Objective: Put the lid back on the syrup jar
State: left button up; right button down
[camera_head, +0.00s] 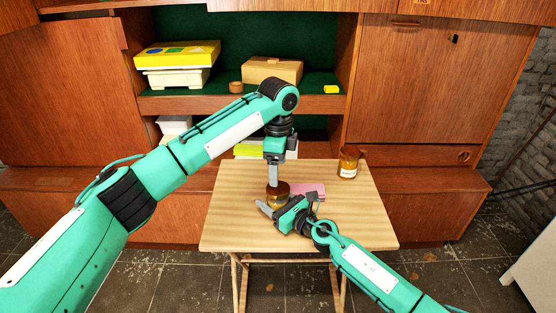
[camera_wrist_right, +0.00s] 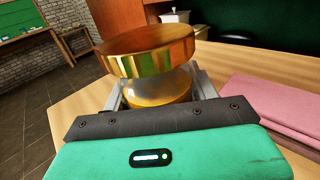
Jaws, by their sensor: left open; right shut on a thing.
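The syrup jar (camera_wrist_right: 158,92), amber and see-through near the top, stands on the small table. My right gripper (camera_head: 270,209) is shut on its body from the front right. The gold lid (camera_wrist_right: 148,52) is at the jar's mouth, wider than the jar, and looks slightly tilted and off to the left in the right wrist view. A clear band shows beneath it, so I cannot tell whether it is seated. In the head view the lid (camera_head: 280,187) looks brown. My left gripper (camera_head: 272,178) is open and points down beside the lid; its far finger is hidden.
A second amber jar (camera_head: 348,163) with a pale label stands at the table's back right. A pink cloth or book (camera_head: 308,190) lies right of the syrup jar. The wooden table (camera_head: 232,215) is clear at left and front. The wall unit's shelves stand behind.

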aim_at(278, 188)
pick_arm(q)
jog(key=n, duration=0.6)
jog(key=shift+r, duration=0.2)
jog(key=n, duration=0.6)
jog(key=shift+r+n, duration=0.2)
jog(key=shift+n, duration=0.1)
jog(key=n, duration=0.6)
jog(key=shift+r, duration=0.25)
jog(key=n, duration=0.6)
jog(key=shift+r, duration=0.15)
jog(key=shift+f, duration=4)
jog(key=shift+c, duration=0.3)
jog(key=c, duration=1)
